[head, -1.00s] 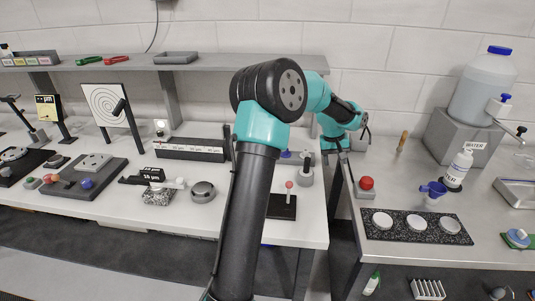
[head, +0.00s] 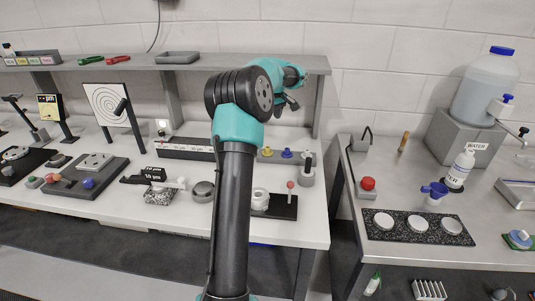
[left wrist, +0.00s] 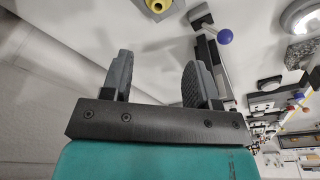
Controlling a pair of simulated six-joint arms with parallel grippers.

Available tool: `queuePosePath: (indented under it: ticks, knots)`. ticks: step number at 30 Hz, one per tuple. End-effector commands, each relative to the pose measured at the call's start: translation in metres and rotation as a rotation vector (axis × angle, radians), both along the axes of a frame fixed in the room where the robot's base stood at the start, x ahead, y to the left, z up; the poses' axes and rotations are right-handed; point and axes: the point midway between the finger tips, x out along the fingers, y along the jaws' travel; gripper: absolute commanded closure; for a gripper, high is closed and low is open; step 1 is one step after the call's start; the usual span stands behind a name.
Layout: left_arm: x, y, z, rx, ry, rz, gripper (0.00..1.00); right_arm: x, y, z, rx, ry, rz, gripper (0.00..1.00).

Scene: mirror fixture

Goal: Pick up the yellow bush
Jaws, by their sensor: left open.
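The yellow bush (head: 267,152) is a small yellow piece standing on the left bench, just right of the long grey bar, with a blue piece (head: 287,154) beside it. In the left wrist view the yellow bush (left wrist: 158,4) shows at the top edge, partly cut off, with a dark opening in it. My left gripper (head: 289,103) is above and behind the bench pieces, apart from the bush. In the left wrist view, my left gripper (left wrist: 155,72) has its two fingers spread with nothing between them. My right gripper is not in view.
A grey shelf (head: 225,64) runs along the wall behind the left gripper. A black plate with a red-tipped lever (head: 290,185) and a grey holder (head: 307,178) stand near the bush. A gap separates the left bench from the right one.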

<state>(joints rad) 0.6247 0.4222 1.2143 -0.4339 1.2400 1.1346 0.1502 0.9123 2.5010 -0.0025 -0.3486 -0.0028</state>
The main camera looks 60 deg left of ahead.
Motion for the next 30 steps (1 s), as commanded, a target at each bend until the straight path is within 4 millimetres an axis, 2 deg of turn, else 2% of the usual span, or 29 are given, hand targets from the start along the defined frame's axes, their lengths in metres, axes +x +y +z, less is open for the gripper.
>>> queuePosePath:
  ticks: [19,23,30]
  knots:
    - [-0.001,0.015,-0.103,-0.002,0.001,-0.001,0.46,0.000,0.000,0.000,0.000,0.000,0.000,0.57]
    - [-0.002,0.017,-0.113,-0.001,0.001,-0.001,0.46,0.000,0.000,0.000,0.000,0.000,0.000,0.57]
    - [-0.001,0.017,-0.114,0.000,-0.001,-0.001,0.46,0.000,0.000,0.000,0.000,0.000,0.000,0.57]
